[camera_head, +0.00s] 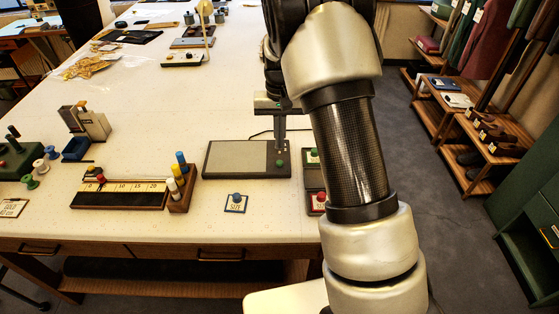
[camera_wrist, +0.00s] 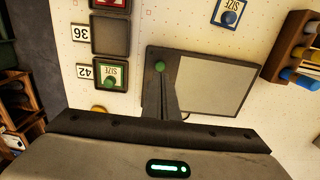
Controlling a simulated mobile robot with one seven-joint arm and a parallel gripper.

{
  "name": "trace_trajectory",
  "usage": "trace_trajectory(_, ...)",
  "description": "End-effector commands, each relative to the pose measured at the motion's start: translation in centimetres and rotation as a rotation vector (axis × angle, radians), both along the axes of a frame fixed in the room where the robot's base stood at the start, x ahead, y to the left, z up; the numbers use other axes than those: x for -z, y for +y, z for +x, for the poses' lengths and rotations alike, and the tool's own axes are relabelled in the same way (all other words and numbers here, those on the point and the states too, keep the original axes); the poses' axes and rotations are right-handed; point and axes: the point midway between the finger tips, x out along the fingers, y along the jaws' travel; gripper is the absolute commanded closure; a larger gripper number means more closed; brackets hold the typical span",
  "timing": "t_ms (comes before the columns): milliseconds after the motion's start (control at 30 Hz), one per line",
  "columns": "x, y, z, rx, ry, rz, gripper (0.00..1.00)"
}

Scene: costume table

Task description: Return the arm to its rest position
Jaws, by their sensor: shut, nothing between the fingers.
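My gripper (camera_head: 280,148) points down over the right part of the dark pad (camera_head: 215,174), its fingers shut together and empty. In the wrist view the closed fingers (camera_wrist: 160,78) end close to the green knob (camera_wrist: 159,66) on that pad. I cannot tell whether they touch it. My arm reaches forward from the bottom right of the head view, over the table (camera_head: 135,215).
A SIZE tile with a blue knob (camera_head: 236,203) lies in front of the pad. A dark slotted tray (camera_wrist: 111,34) holds red- and green-knobbed tiles. Open white table lies behind the pad.

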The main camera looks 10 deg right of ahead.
Motion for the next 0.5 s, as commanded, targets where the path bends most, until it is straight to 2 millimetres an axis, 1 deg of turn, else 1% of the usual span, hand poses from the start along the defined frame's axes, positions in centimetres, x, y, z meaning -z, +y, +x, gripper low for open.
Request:
trace_trajectory(233, 0.0, 0.0, 0.0, 0.000, 0.000, 0.000, 1.00)
trace_trajectory(333, -1.0, 0.0, -0.3, -0.001, -0.010, 0.005, 1.00)
trace_trajectory(367, -1.7, 0.0, -0.5, -0.002, -0.018, 0.008, 1.00)
trace_trajectory(433, -3.9, 0.0, -1.4, -0.006, -0.042, 0.018, 1.00)
trace_trajectory(467, -5.1, 0.1, -1.9, -0.009, -0.056, 0.024, 1.00)
trace_trajectory(500, -6.9, 0.2, -2.9, -0.014, -0.077, 0.032, 1.00)
